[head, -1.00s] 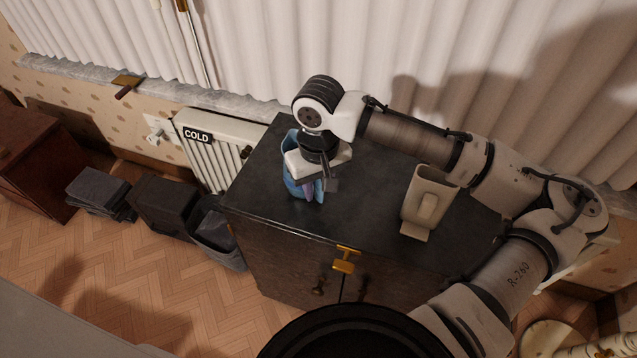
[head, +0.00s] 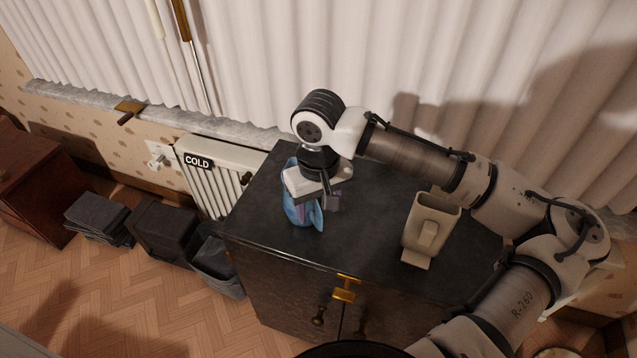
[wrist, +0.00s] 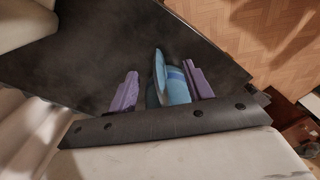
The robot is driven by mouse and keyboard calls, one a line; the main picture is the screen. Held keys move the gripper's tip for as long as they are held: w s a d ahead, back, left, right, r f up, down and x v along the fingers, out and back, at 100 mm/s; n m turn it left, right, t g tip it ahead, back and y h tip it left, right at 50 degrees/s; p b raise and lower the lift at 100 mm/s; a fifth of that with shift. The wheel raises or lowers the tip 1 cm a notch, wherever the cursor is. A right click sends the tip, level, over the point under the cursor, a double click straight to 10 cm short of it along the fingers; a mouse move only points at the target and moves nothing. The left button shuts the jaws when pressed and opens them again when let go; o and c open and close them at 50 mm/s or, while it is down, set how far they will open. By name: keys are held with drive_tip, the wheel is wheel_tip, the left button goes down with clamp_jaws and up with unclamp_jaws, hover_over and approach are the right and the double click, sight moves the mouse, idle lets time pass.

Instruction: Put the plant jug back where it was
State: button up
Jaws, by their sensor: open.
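The plant jug (head: 291,211) is blue and stands on the dark cabinet top (head: 365,235), near its left end. My gripper (head: 317,208) is above and around it, pointing down, and hides much of it. In the wrist view the blue jug (wrist: 173,84) lies between the two purple fingers of my gripper (wrist: 159,88). The fingers are spread, with a visible gap on the left side; on the right the finger is very close to the jug, and I cannot tell whether it touches.
A beige holder-like container (head: 429,226) stands to the right on the cabinet. A white radiator (head: 212,178) with a COLD sign and a pleated curtain (head: 300,60) are behind. A dark bin (head: 217,266) stands on the floor at left. The cabinet's middle is clear.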

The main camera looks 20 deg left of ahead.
wheel_tip(320, 180, up, 10)
drive_tip(key=shift+f+b, duration=0.25)
drive_tip(key=shift+b, duration=0.2)
